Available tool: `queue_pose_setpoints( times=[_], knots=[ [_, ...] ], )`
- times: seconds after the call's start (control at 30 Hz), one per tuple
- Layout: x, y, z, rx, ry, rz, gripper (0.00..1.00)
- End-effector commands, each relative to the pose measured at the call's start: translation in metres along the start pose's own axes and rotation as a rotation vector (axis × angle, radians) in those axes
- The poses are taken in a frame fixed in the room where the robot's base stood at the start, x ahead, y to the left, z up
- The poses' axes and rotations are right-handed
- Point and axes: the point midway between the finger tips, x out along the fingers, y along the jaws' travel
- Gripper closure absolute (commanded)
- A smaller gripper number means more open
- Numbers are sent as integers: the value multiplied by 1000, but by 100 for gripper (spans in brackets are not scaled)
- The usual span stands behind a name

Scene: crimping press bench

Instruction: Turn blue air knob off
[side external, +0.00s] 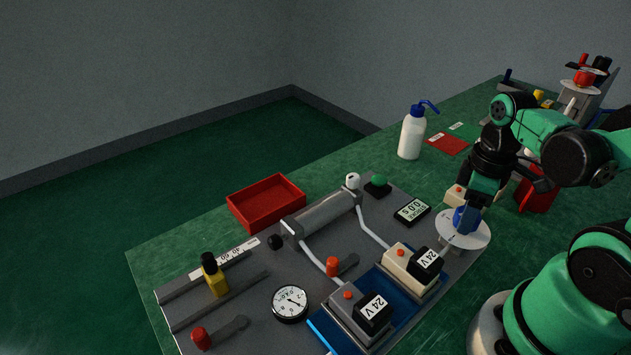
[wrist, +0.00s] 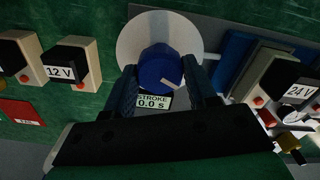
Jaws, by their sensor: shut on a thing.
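The blue air knob (side external: 466,218) sits on a pale round dial plate (side external: 462,236) at the right end of the grey press panel. In the wrist view the blue knob (wrist: 160,68) stands in front of the pale disc (wrist: 133,42), with a light pointer line on its face aimed to the lower right. My gripper (side external: 474,204) comes down on the knob from above. In the wrist view my gripper (wrist: 161,82) has one finger on each side of the knob and is shut on it. The fingers hide the knob's sides.
A stroke display (side external: 412,211) reading 0.0 s lies beside the dial plate. Two 24 V blocks (side external: 372,311) stand on a blue rail nearby. A red tray (side external: 266,202), a white bottle (side external: 411,134) and a pressure gauge (side external: 290,303) are farther off.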

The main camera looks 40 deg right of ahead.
Motion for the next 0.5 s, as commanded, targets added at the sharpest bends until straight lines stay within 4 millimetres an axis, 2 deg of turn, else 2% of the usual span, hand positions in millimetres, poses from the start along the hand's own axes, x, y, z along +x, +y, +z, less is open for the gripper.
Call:
queue_pose_setpoints(
  times=[0.5],
  knots=[
    [0, 0, -1, 488, 5, 0, 100]
  ],
)
